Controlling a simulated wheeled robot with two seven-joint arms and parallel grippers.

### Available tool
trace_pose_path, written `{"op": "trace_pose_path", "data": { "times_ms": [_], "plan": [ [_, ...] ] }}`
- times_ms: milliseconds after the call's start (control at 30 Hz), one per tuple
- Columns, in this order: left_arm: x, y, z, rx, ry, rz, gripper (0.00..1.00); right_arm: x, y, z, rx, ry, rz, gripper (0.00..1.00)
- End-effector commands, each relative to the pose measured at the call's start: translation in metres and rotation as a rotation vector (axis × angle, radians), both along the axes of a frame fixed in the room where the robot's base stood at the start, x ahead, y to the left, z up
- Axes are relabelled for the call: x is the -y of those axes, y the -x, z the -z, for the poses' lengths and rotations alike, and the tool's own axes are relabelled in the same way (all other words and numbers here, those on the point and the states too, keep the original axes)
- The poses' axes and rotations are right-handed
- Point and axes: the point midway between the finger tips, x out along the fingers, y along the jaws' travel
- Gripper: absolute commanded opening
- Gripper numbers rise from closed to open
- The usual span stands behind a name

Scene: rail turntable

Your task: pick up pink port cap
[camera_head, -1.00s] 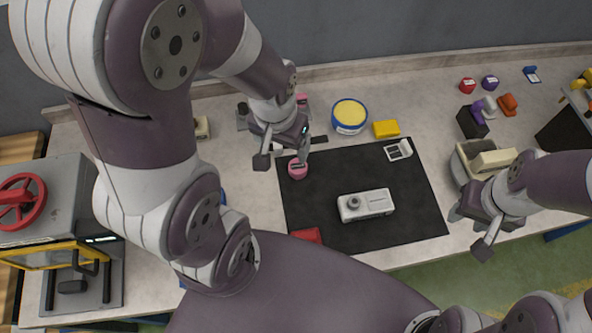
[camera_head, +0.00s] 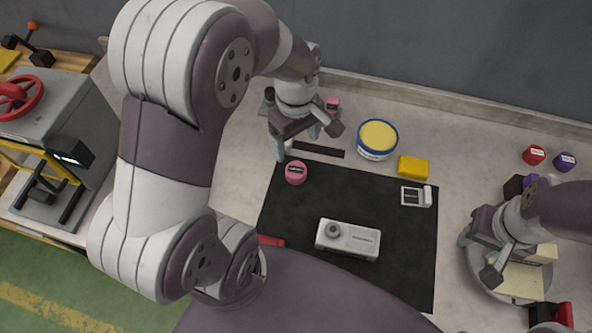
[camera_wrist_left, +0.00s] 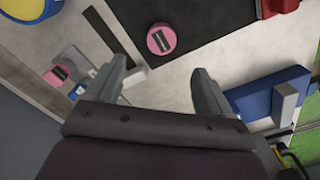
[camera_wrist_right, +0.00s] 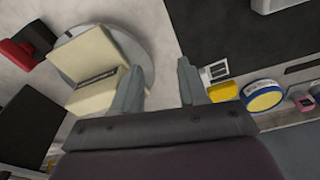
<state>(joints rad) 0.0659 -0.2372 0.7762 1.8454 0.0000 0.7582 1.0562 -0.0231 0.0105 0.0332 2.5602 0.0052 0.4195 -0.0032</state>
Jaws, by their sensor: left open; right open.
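A round pink cap (camera_head: 296,173) with a dark label bar sits at the far left corner of the black mat (camera_head: 390,262). It also shows in the left wrist view (camera_wrist_left: 161,40), beyond the fingertips. A second pink piece (camera_head: 332,104) lies farther back, beside my left gripper; it shows at the left of the left wrist view (camera_wrist_left: 58,75). My left gripper (camera_head: 308,142) is open and empty, above the bench just behind the cap, apart from it. My right gripper (camera_head: 478,256) is open and empty near a round grey tray holding cream blocks.
A white device (camera_head: 348,239) lies on the mat. A blue-rimmed yellow tub (camera_head: 377,139) and a yellow block (camera_head: 413,167) stand behind it. The cream blocks (camera_wrist_right: 104,66) show in the right wrist view. A blue block (camera_wrist_left: 262,90) lies right of the left fingers.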

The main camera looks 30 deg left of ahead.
Motion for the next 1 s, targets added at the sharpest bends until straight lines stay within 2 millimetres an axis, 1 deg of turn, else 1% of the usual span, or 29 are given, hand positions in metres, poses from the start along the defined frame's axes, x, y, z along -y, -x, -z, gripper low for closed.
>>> {"op": "trace_pose_path", "data": {
  "times_ms": [33, 133, 200, 367, 467, 533, 633, 833, 867, 900, 967, 1000],
  "plan": [
    [0.0, 0.002, 0.012, -0.006, 0.001, 0.001, 0.82, 0.0, 0.0, 0.0, 0.0, 0.0, 0.0, 0.43],
    [0.0, 0.001, 0.035, -0.004, 0.0, 0.002, 0.82, 0.0, 0.0, -0.001, 0.0, 0.0, 0.0, 0.43],
    [0.0, 0.001, 0.047, -0.002, 0.0, 0.002, 0.82, 0.0, 0.0, -0.001, 0.0, 0.0, 0.0, 0.43],
    [0.001, 0.003, 0.065, -0.002, 0.0, 0.004, 0.82, 0.0, 0.0, -0.003, 0.0, 0.0, 0.0, 0.43],
    [0.003, 0.006, 0.084, -0.004, 0.0, 0.005, 0.82, 0.0, 0.0, -0.007, 0.0, 0.0, 0.0, 0.43],
    [0.003, 0.006, 0.098, -0.003, 0.001, 0.004, 0.82, 0.0, 0.0, -0.006, 0.0, 0.0, 0.0, 0.43],
    [0.003, 0.006, 0.107, 0.0, 0.001, 0.004, 0.82, 0.0, 0.0, -0.006, 0.0, 0.0, 0.0, 0.43],
    [0.003, 0.006, 0.108, 0.001, 0.0, 0.004, 0.82, 0.0, 0.0, -0.005, 0.0, 0.0, 0.0, 0.43],
    [0.003, 0.006, 0.108, 0.001, 0.0, 0.004, 0.76, 0.0, 0.0, -0.005, 0.0, 0.0, 0.0, 0.43],
    [0.003, 0.006, 0.108, 0.001, 0.0, 0.004, 0.63, 0.0, 0.0, -0.005, 0.0, 0.0, 0.0, 0.43],
    [0.003, 0.006, 0.108, 0.001, 0.0, 0.004, 0.43, 0.0, 0.0, -0.005, 0.0, 0.0, 0.0, 0.43],
    [0.003, 0.006, 0.108, 0.001, 0.0, 0.004, 0.3, 0.0, 0.0, -0.005, 0.0, 0.0, 0.0, 0.43]
  ]
}}
